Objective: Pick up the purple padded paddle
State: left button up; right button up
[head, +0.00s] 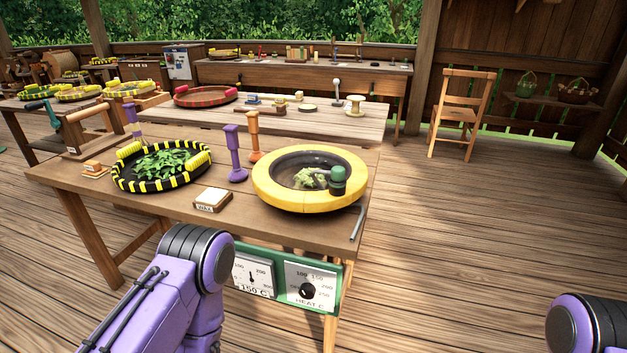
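A purple upright piece (235,155) stands on the near wooden table, with a blocky top, a thin stem and a round foot. It looks like the purple padded paddle, but its padding is too small to make out. A second, smaller purple upright piece (132,118) stands farther left, behind the black and yellow tray. My purple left arm shows at the bottom, in front of the table, and part of my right arm shows at the bottom right corner. Neither gripper is in view.
An orange upright piece (254,137) stands close beside the purple one. Right of it is a yellow-rimmed pan (268,188) with a green knob; left is a striped tray (125,178) of leaves. A wax block (212,199) lies in front. Dials (305,288) hang below the table edge.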

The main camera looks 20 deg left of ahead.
aim_at(238, 174)
jog(key=u, duration=2.9)
jog(key=i, duration=3.8)
jog(key=z, duration=3.8)
